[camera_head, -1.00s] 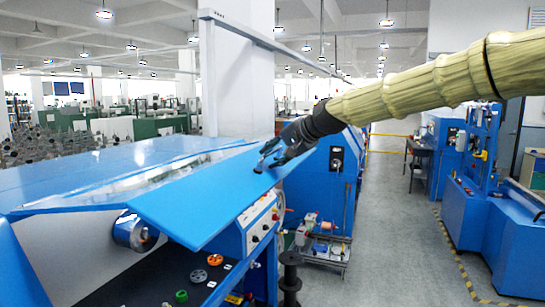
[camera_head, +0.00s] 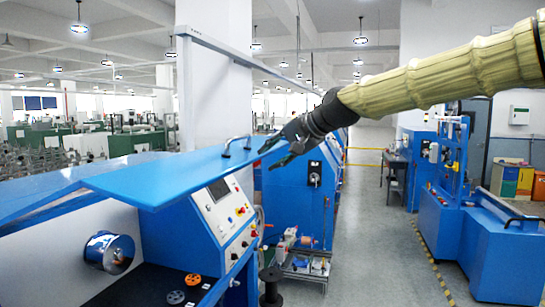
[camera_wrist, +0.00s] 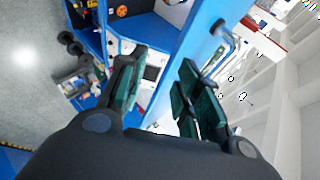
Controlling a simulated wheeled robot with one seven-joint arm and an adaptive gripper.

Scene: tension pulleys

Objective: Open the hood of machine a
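The hood of machine a is a flat blue panel (camera_head: 165,178), raised and seen nearly edge-on, its underside open over the white machine interior. A dark bar handle (camera_head: 237,146) stands on its right end. My gripper (camera_head: 268,157) is just right of the handle, apart from it, with its fingers parted and empty. In the wrist view, the two green-dark fingers (camera_wrist: 162,80) are spread, and the handle (camera_wrist: 224,42) on the blue panel edge (camera_wrist: 205,28) lies beyond the right finger, outside the gap.
Below the hood are a roller (camera_head: 108,252), small orange and grey wheels (camera_head: 193,279) and a control panel (camera_head: 225,212). A black spool stand (camera_head: 271,285) is on the floor. Another blue machine (camera_head: 480,235) stands right; the grey aisle (camera_head: 375,240) between is clear.

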